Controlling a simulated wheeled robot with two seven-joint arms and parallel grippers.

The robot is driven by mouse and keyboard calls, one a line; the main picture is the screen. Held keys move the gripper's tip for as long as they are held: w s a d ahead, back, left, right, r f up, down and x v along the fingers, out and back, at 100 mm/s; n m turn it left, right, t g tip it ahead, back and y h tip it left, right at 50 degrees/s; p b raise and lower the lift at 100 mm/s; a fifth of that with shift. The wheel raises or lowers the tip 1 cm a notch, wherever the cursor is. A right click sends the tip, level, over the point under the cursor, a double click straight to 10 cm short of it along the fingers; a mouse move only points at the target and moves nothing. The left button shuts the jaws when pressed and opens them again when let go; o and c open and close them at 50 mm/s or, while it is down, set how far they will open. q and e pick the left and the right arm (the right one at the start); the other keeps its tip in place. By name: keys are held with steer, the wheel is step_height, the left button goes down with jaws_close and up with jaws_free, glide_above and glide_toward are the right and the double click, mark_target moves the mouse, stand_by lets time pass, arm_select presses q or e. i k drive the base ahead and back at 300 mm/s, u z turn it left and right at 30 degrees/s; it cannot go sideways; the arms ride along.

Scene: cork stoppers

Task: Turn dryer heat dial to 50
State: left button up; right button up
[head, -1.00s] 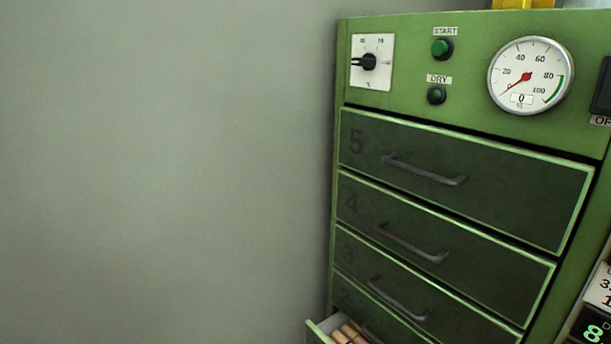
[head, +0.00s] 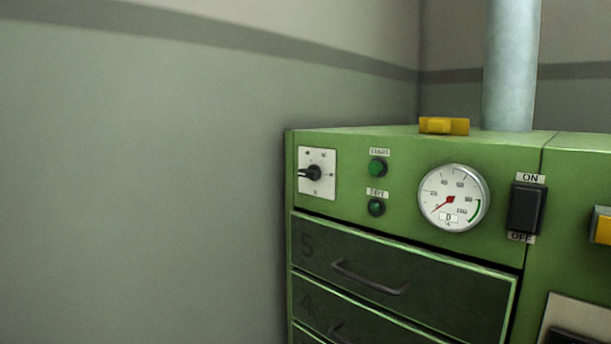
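The dryer is a green cabinet (head: 400,160) at the right of the head view. Its heat dial is a black knob (head: 311,173) on a white square plate (head: 318,188) at the upper left of the front panel. The knob's pointer end appears to lie toward the left. The marks on the plate are too small to read. Neither of my grippers shows in this view.
Right of the dial are a green START button (head: 378,168), a DRY button (head: 376,208), a round gauge (head: 453,198) near 0 and a black ON/OFF switch (head: 526,209). Drawer 5 (head: 400,262) is shut. A grey wall (head: 140,200) stands left. A pipe (head: 510,65) rises behind.

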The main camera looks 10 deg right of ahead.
mark_target(313, 172)
steer(key=k, duration=0.9)
steer(key=u, duration=3.7)
steer(key=i, duration=0.1)
steer(key=z, duration=2.85)
steer(key=i, duration=0.8)
steer(key=z, duration=0.35)
